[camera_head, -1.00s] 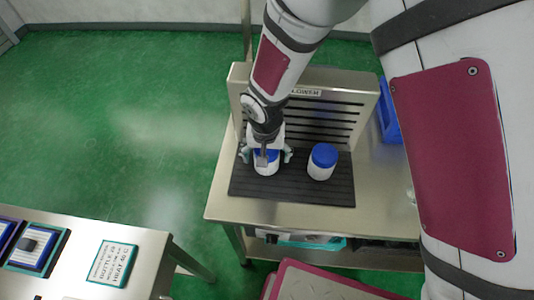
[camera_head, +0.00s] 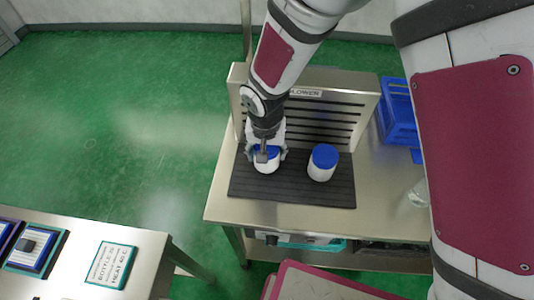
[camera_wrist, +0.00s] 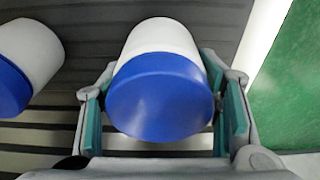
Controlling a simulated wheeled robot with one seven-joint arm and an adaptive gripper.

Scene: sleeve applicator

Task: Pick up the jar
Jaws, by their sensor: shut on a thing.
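A white jar with a blue lid (camera_head: 266,166) stands on the black ribbed mat, under my gripper (camera_head: 267,155). It also shows large in the wrist view (camera_wrist: 160,90), between the teal pads of my gripper (camera_wrist: 162,115). The fingers are closed in on both sides of the jar. The jar appears to be still on the mat. A second white jar with a blue lid (camera_head: 322,162) stands upright to the right on the same mat, apart from my gripper; it shows at the left in the wrist view (camera_wrist: 25,65).
The black mat (camera_head: 300,194) lies on a steel table (camera_head: 375,205) with a slotted metal panel (camera_head: 335,95) behind it. A blue crate (camera_head: 398,118) stands at the right. Another steel table (camera_head: 80,250) with a label is at lower left.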

